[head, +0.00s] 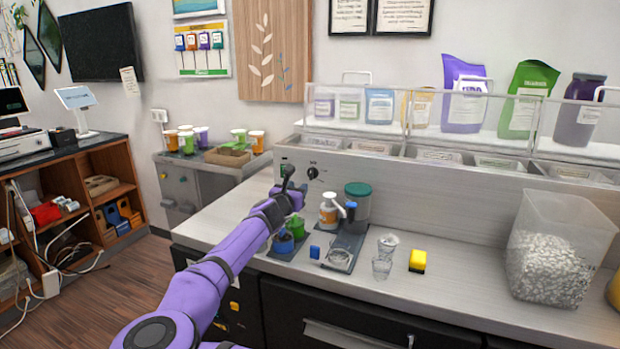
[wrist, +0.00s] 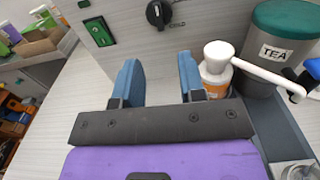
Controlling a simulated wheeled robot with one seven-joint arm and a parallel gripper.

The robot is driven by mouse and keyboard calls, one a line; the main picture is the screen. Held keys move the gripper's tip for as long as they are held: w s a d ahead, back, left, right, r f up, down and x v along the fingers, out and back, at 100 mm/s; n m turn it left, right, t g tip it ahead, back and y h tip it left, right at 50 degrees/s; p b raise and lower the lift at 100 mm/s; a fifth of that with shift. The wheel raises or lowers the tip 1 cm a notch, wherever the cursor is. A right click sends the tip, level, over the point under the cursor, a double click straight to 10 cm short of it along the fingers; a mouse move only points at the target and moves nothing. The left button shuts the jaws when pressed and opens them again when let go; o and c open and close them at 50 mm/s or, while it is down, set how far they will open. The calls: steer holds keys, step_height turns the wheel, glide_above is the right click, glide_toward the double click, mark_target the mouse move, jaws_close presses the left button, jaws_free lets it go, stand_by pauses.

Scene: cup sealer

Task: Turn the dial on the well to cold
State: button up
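The dial (head: 312,172) is a black round knob on the grey front panel of the well (head: 420,190), left of its middle. In the wrist view the dial (wrist: 158,13) is near the top edge, partly cut off, with a "COLD" label to its lower right. My gripper (head: 290,180) is at the left part of the panel, a little left of the dial in the head view. In the wrist view its two blue fingers (wrist: 158,62) are apart with nothing between them. The dial appears beyond the fingertips, with a visible gap.
A green switch (wrist: 99,31) is left of the dial. A white-capped bottle (wrist: 216,65) stands close to the right finger, beside the tea canister (wrist: 285,45).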

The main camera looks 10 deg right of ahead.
mark_target(310, 175)
steer(key=x, duration=1)
steer(key=shift+w+d, duration=0.15)
steer(key=shift+w, duration=0.2)
jaws_close()
